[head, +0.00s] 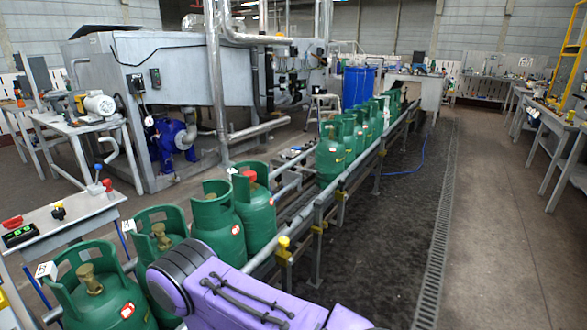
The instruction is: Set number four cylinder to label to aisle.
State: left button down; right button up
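Several green gas cylinders stand upright in a line on the conveyor (313,222). The nearest cylinder (112,308) is at the bottom left, with a white tag (46,271) beside it that seems to read 5. Behind it come a second cylinder (152,262), a third (222,236) and a fourth in line (259,218), which has a red cap on its valve. Another white tag (128,227) is by the second cylinder; its number is too small to read. I cannot tell which cylinder is number four. My purple arm crosses the bottom centre; neither gripper is visible.
More green cylinders (330,158) stand farther along the conveyor after a gap. A small bench (62,222) with a display is at the left. The aisle floor (500,230) right of the drain grate (437,245) is clear. Workbenches (555,125) line the right.

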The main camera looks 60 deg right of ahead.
aim_at(254, 204)
jog(key=z, duration=1.65)
jog(key=k, duration=0.4)
jog(key=z, duration=1.2)
jog(key=i, duration=1.05)
jog(key=u, duration=0.45)
jog(key=i, duration=0.7)
jog(key=u, duration=0.55)
